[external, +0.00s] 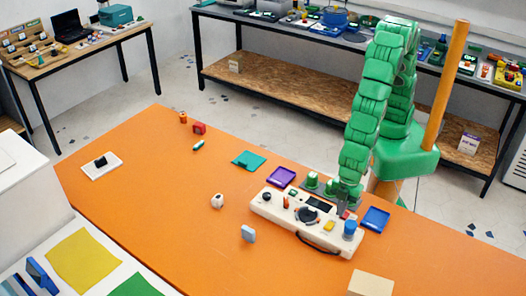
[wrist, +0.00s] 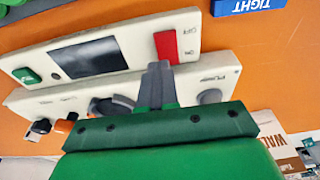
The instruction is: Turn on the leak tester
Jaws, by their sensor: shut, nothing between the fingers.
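The leak tester (external: 275,215) is a cream box with knobs, a dial and a dark screen (wrist: 85,58), on the orange table. In the wrist view its red switch (wrist: 166,46) sits on the raised panel right of the screen, with small OFF and ON lettering beside it. My gripper (wrist: 158,68) is shut and empty, its grey fingertips close to the lower end of the red switch. I cannot tell whether they touch it. In the external view my gripper (external: 347,196) is over the tester's back right part. A grey knob (wrist: 210,97) by a "Power" label is partly hidden.
A blue tray (external: 376,219) stands right of the tester; its TIGHT label (wrist: 250,5) shows in the wrist view. A purple tray (external: 282,177) and a teal tray (external: 249,160) lie to the left. A cardboard box (external: 371,284) stands in front.

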